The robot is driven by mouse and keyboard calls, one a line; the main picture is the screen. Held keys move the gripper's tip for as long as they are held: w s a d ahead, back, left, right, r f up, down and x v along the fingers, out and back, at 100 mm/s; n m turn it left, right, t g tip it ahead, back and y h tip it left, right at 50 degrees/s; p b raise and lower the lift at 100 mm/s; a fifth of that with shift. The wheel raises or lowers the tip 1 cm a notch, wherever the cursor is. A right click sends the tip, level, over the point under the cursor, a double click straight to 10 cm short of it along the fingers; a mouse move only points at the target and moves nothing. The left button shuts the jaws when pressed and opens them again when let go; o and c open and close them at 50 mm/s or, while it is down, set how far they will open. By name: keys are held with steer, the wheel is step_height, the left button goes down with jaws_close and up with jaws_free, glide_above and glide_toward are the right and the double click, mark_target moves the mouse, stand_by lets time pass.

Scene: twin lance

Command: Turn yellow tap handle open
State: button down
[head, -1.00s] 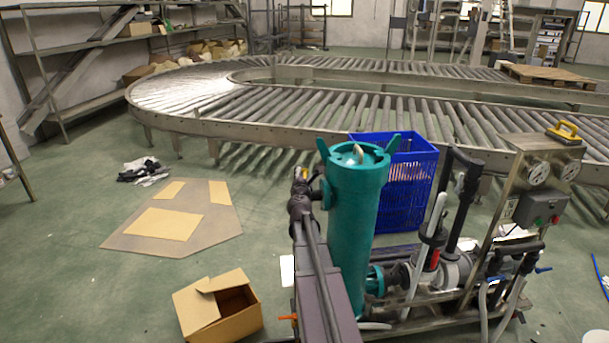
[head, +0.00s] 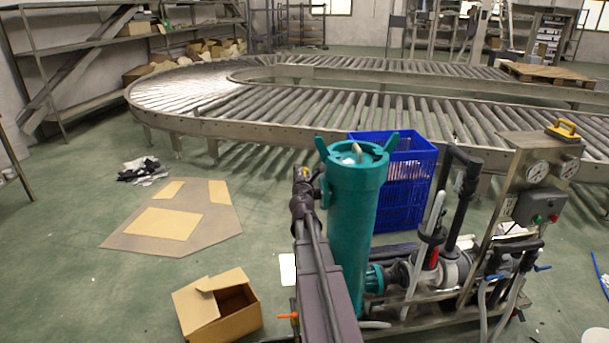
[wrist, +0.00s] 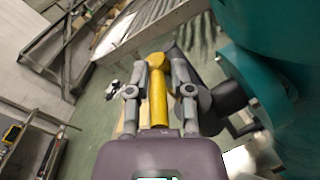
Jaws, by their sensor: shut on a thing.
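The yellow tap handle (wrist: 158,100) runs lengthwise between the two fingers of my gripper (wrist: 160,66) in the wrist view. The fingers are shut on it, one on each side. Its rounded far end shows between the fingertips. In the head view my gripper (head: 302,178) is beside the upper left of the teal cylinder (head: 352,230), and only a small bit of yellow shows there. The teal cylinder also fills the right side of the wrist view (wrist: 275,70). The valve that the handle sits on is mostly hidden by my arm in the head view.
A blue crate (head: 408,205) stands behind the cylinder. Pump pipes and a control panel (head: 540,207) are on the right. An open cardboard box (head: 205,315) lies on the floor at front left. A roller conveyor (head: 330,105) crosses behind. The floor to the left is mostly clear.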

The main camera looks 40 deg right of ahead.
steer(key=shift+w+a+n+t+y, duration=0.15)
steer(key=shift+w+n+t+y, duration=0.15)
steer(key=shift+n+t+y, duration=0.7)
steer(key=shift+n+y, duration=0.1)
steer(key=shift+y, duration=0.3)
steer(key=c, duration=0.7)
jaws_free()
steer(key=shift+r, duration=0.1)
steer(key=shift+o, duration=0.2)
steer(key=shift+s, duration=0.15)
